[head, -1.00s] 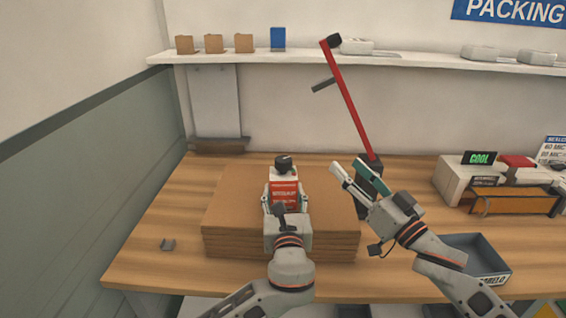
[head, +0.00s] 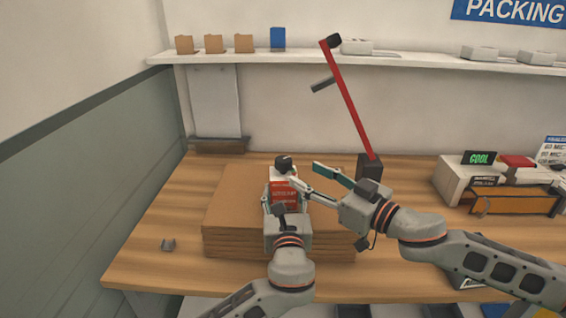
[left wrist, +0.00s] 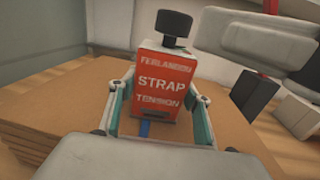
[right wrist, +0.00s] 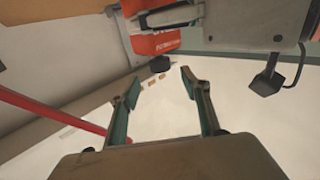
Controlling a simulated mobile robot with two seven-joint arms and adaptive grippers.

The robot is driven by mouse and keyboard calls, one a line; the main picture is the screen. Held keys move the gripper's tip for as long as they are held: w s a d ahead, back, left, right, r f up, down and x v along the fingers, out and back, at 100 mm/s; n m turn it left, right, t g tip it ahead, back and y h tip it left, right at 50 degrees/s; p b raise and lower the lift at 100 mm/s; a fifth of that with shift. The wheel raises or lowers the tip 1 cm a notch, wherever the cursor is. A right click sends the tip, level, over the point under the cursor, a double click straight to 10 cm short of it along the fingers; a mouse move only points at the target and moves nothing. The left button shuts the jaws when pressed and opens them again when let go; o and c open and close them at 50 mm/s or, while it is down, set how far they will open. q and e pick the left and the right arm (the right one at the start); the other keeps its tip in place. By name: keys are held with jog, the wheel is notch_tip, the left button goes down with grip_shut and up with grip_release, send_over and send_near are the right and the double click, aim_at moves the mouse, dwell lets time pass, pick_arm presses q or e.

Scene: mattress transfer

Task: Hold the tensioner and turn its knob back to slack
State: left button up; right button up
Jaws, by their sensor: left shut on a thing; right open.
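The tensioner is a red and white box (left wrist: 165,85) labelled "STRAP TENSION" in the left wrist view, with a black knob (left wrist: 174,23) on top. In the head view the tensioner (head: 283,190) stands upright over the cardboard stack. My left gripper (head: 284,203) is shut on the tensioner, with a finger on each side of it. My right gripper (head: 303,175) is open and empty, its fingers to the right of the knob (head: 283,162). In the right wrist view the knob (right wrist: 160,63) lies beyond the open fingertips (right wrist: 158,72), apart from them.
A stack of flat cardboard (head: 235,215) lies under the tensioner. A red pole on a black base (head: 369,167) stands behind the right gripper. Boxes and an orange-fronted holder (head: 513,201) stand at the right.

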aim_at(290, 166)
jog(key=x, duration=0.9)
jog(key=shift+a, duration=0.1)
jog(key=c, duration=1.2)
